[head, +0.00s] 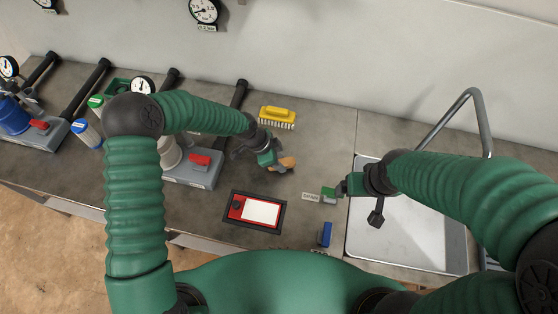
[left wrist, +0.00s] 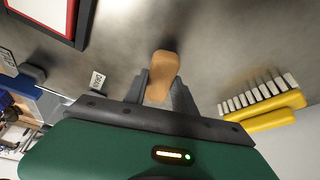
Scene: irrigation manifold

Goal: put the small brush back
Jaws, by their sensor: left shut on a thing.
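My left gripper (head: 284,163) is shut on a tan, rounded, wooden-looking piece (head: 287,163), which looks like the handle of the small brush. In the left wrist view this piece (left wrist: 162,75) stands between the two dark fingers (left wrist: 160,90). Its other end and any bristles are hidden. The gripper is over the counter, and I cannot tell whether the piece touches it. A yellow brush (head: 277,117) with pale bristles lies behind it, and also shows in the left wrist view (left wrist: 268,118). My right gripper (head: 338,192) is by the sink's left edge; its fingers are unclear.
A red-framed white panel (head: 257,210) lies on the counter in front. A small label (head: 311,197) and a blue object (head: 325,234) are near the sink (head: 405,235). Grey valve units with red handles (head: 199,161) stand at left. The counter between brush and sink is clear.

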